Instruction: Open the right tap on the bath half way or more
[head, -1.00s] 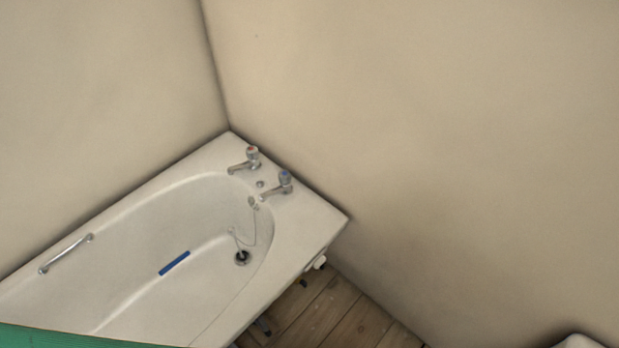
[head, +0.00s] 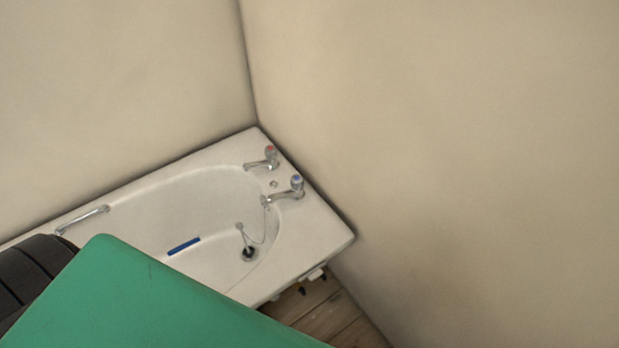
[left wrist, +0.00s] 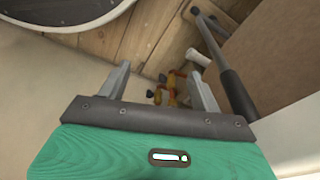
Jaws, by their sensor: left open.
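The bath (head: 318,235) stands in the corner in the head view. Its right tap (head: 290,191) has a blue-marked top and a chrome spout over the basin. The other tap (head: 266,160), with a red-marked top, is farther back on the same rim. My left gripper shows in the left wrist view (left wrist: 158,72), its two grey fingers apart with nothing held. Its fingers do not show in the head view, where a green part of my arm covers the near side of the bath. No gripper touches the right tap. My right gripper is out of view.
The bath holds a blue strip (head: 184,246), a plug on a chain (head: 248,254) and a grab handle (head: 83,218). Walls rise close behind the taps. The left wrist view shows brass-coloured fittings (left wrist: 173,90), a white pipe (left wrist: 197,57) and a dark bar (left wrist: 230,80) near the fingers.

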